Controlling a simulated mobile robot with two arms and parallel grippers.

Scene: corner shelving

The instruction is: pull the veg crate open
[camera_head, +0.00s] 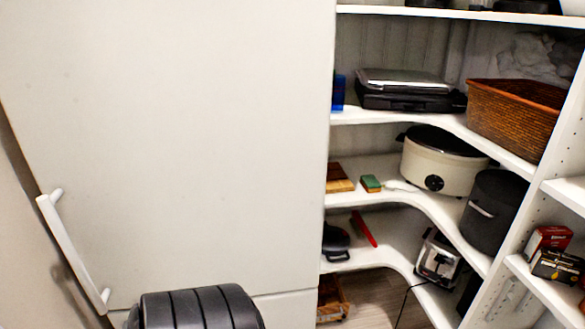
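A brown wooden crate (331,298) stands low at floor level, under the lowest corner shelf. Only part of it shows, beside the edge of the large white door or cabinet front, which hides its left side. Its contents are too small and dark to tell. I cannot tell for sure that it is the veg crate. Neither of my grippers is in view.
A large white front (170,140) with a white bar handle (75,255) fills the left. Corner shelves hold a wicker basket (512,115), a cream slow cooker (440,165), a toaster (438,258) and boxes. A dark cord hangs by the bare wooden floor (370,298).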

